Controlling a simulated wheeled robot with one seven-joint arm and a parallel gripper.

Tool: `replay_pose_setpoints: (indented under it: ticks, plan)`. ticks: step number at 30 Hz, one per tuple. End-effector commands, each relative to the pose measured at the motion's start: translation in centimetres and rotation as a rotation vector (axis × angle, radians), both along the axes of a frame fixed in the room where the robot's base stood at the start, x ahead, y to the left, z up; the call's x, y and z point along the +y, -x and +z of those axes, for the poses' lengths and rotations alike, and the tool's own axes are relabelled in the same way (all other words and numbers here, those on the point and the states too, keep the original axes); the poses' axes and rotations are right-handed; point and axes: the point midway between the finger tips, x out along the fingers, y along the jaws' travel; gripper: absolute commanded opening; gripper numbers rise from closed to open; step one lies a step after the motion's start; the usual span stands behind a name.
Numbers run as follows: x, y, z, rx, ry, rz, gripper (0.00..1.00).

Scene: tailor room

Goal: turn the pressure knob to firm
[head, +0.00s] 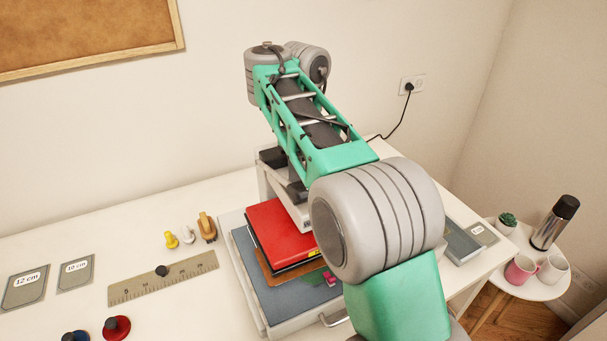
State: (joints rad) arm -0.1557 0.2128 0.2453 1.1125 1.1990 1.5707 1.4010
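I cannot make out the pressure knob; my arm covers much of the machine at the middle of the table. Part of a white machine body (264,181) shows just left of my forearm, behind a red book-like block (279,229). Dark parts show under my forearm beside this body; I cannot tell whether they belong to my gripper or to the machine. My gripper's fingers are not clearly visible, so their opening and any contact with a knob are hidden.
A ruler (190,273), small yellow, white and wooden pieces, size cards and red (117,328) and blue round pieces lie left. A side table at right holds cups, a flask (554,224) and a plant.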

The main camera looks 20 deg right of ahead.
Motion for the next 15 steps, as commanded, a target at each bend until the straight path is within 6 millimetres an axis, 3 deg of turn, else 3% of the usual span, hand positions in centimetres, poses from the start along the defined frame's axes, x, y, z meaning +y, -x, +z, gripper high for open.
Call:
replay_pose_setpoints:
  ticks: [5,6,13,15]
  plan:
    - [-0.01,0.03,-0.08,0.001,0.0,-0.003,0.0]
    - [-0.02,0.04,-0.07,0.001,0.0,-0.003,0.42]
    - [-0.01,0.02,-0.04,0.001,0.0,-0.002,0.61]
    - [-0.01,0.02,-0.03,0.001,0.0,-0.001,0.62]
